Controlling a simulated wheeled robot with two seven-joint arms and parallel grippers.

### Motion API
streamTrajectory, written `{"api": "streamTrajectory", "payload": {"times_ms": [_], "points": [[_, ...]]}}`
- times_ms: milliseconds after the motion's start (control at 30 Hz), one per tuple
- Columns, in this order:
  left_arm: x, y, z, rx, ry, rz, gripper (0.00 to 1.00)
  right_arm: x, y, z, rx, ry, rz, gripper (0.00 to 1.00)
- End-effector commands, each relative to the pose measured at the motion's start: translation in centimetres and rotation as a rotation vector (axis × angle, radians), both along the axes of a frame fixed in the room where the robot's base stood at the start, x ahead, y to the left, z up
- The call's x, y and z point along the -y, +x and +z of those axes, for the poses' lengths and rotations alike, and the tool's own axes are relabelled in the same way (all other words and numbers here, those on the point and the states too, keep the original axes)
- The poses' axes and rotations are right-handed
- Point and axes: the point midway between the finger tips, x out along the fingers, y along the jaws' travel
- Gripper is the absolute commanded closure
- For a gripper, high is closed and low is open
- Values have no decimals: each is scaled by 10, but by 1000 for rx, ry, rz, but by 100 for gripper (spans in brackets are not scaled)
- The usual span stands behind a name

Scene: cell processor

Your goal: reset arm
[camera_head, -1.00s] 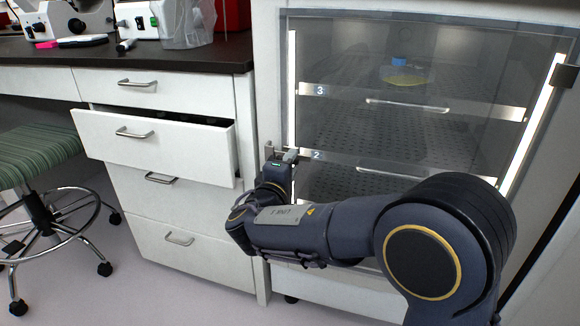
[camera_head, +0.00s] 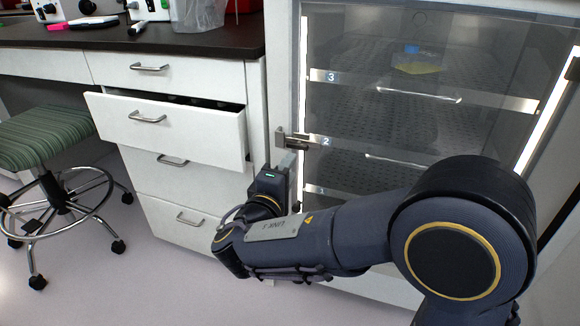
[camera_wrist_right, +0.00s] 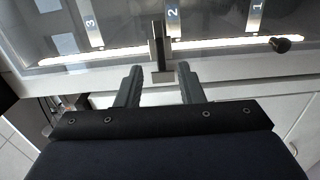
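My right arm reaches in from the lower right in the head view. Its gripper (camera_head: 284,160) is small there, just below the metal latch handle (camera_head: 291,138) at the left edge of the glass-doored cabinet (camera_head: 420,120). In the right wrist view the gripper (camera_wrist_right: 156,75) has its two fingers spread apart. The latch handle (camera_wrist_right: 160,50) shows beyond and between the fingertips, with nothing gripped. The cabinet door looks closed. My left gripper is not in view.
A drawer (camera_head: 165,122) stands partly open left of the cabinet. A green-striped stool (camera_head: 45,135) is at the far left. The dark countertop (camera_head: 130,42) holds lab equipment and pens. The floor between stool and drawers is clear.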

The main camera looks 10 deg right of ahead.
Motion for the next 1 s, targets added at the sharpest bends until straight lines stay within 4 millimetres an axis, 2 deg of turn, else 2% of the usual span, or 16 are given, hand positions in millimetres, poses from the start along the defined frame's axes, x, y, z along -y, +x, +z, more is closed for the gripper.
{"api": "streamTrajectory", "payload": {"times_ms": [133, 200, 267, 367, 400, 467, 500, 600, 700, 800, 1000], "points": [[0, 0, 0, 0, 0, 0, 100, 1, 0, 0, -2, 3, -2, 65], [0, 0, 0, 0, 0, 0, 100, 10, -2, -3, -21, 21, -23, 65], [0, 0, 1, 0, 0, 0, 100, 27, -7, -8, -58, 57, -60, 65], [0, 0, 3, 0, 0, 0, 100, 72, -27, -27, -173, 182, -166, 65], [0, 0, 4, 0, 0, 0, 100, 94, -41, -39, -234, 253, -221, 65], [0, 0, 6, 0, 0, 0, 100, 124, -69, -58, -335, 389, -303, 65], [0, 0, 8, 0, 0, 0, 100, 140, -92, -72, -404, 496, -355, 65], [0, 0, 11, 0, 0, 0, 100, 159, -152, -102, -546, 790, -451, 65], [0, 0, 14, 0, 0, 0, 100, 152, -203, -118, -621, 1081, -489, 65], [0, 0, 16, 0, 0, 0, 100, 134, -235, -123, -637, 1320, -487, 65], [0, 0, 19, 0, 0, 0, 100, 102, -266, -114, -574, 1660, -437, 65]]}}
